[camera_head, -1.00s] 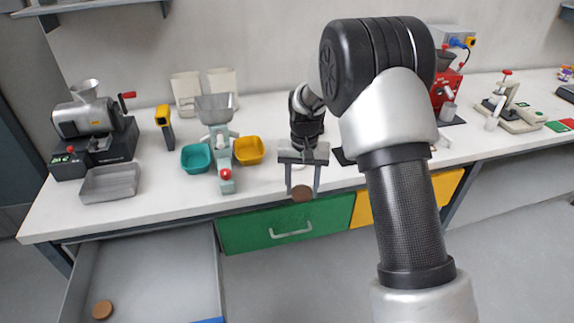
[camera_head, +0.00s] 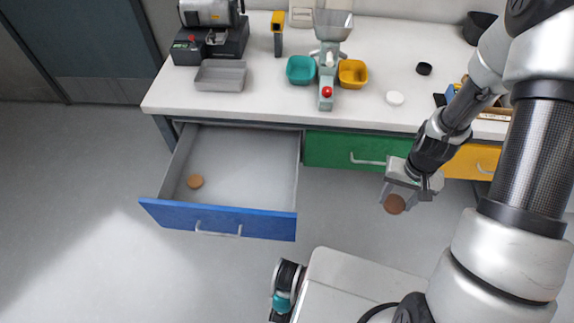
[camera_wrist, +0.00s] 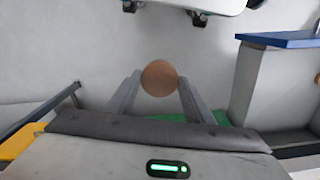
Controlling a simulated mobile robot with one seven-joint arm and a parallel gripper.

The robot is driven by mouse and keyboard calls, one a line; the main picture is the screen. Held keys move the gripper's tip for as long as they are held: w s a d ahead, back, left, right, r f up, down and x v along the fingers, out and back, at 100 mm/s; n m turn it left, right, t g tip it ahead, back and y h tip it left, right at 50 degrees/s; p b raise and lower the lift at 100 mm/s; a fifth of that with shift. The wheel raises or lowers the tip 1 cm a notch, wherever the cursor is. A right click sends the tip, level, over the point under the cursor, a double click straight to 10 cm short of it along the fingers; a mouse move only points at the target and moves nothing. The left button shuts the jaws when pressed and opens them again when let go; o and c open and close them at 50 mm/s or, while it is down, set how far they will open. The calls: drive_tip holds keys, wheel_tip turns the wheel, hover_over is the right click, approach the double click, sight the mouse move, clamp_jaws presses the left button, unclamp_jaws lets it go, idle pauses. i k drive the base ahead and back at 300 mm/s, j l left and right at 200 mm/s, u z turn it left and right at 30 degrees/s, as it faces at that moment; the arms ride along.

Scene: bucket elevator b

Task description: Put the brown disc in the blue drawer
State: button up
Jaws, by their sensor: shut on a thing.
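A brown disc (camera_head: 395,204) is held between the fingertips of my gripper (camera_head: 398,196), in the air in front of the bench, to the right of the open drawer. The disc also shows in the wrist view (camera_wrist: 159,78), between the two fingers. The blue drawer (camera_head: 217,216) is pulled open at the left end of the bench. Another brown disc (camera_head: 195,182) lies on its floor, toward the left side. The drawer's blue front edge shows at the upper right of the wrist view (camera_wrist: 280,39).
A green drawer (camera_head: 345,150) and a yellow drawer (camera_head: 470,163) are shut, right of the blue one. The bench top holds a grey tray (camera_head: 220,76), a teal bowl (camera_head: 300,70), a yellow bowl (camera_head: 353,74), a white disc (camera_head: 395,98) and a black lid (camera_head: 424,69). Free floor lies around the drawer.

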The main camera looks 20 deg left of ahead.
sight(239, 170)
drive_tip(key=k+j+u, duration=0.1)
drive_tip(key=j, duration=0.35)
drive_tip(key=k+j+u, duration=0.1)
drive_tip(key=j, duration=0.35)
drive_tip(key=j+u, duration=0.25)
drive_tip(key=j, duration=0.9)
